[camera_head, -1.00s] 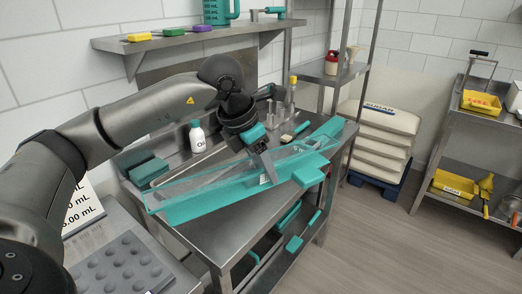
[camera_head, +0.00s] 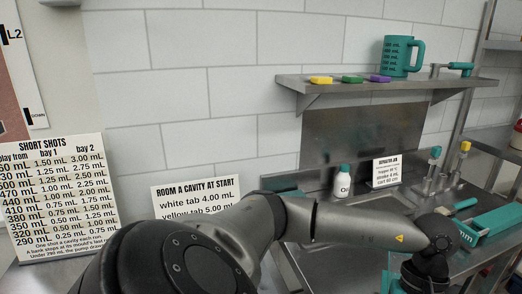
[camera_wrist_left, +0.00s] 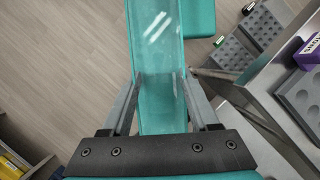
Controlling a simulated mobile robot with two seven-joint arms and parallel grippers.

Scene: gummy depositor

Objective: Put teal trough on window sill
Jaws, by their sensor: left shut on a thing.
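The teal trough (camera_wrist_left: 157,45) runs up the middle of the left wrist view, with a translucent, shiny channel and a solid teal block (camera_wrist_left: 198,18) on its right side. My left gripper (camera_wrist_left: 161,82) is shut on it, one finger along each side, with wooden floor below to the left. In the head view my left arm reaches right and its wrist is low at the right; its fingers are hidden. A teal piece (camera_head: 488,222) lies at the right there; I cannot tell if it belongs to the trough. I see no clear window sill. My right gripper is out of view.
A wall shelf (camera_head: 400,84) holds a teal jug (camera_head: 401,56) and colored tabs. A white bottle (camera_head: 342,181) and a small sign (camera_head: 386,171) stand on the steel bench. Two printed boards stand left. Mold trays (camera_wrist_left: 238,62) lie right in the wrist view.

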